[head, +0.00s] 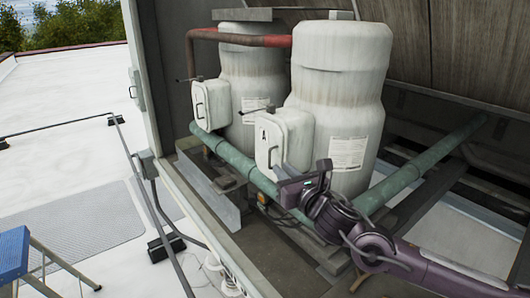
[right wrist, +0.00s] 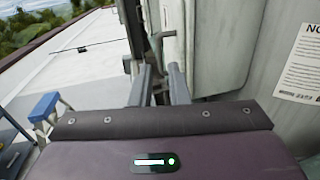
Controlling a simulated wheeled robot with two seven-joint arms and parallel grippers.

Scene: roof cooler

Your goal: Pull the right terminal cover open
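My right gripper (head: 281,173) is at the cover's lower right edge. In the right wrist view its two fingers (right wrist: 160,72) are apart, with a narrow upright pale part just beyond or between them. I cannot tell whether they touch it. My left gripper is out of view.
The left terminal cover (head: 212,104) is on the farther compressor. A green pipe (head: 236,161) runs low in front of both compressors, and a red pipe (head: 240,39) runs above. The cabinet's side wall stands at left. A blue step stool (head: 14,254) stands on the white roof.

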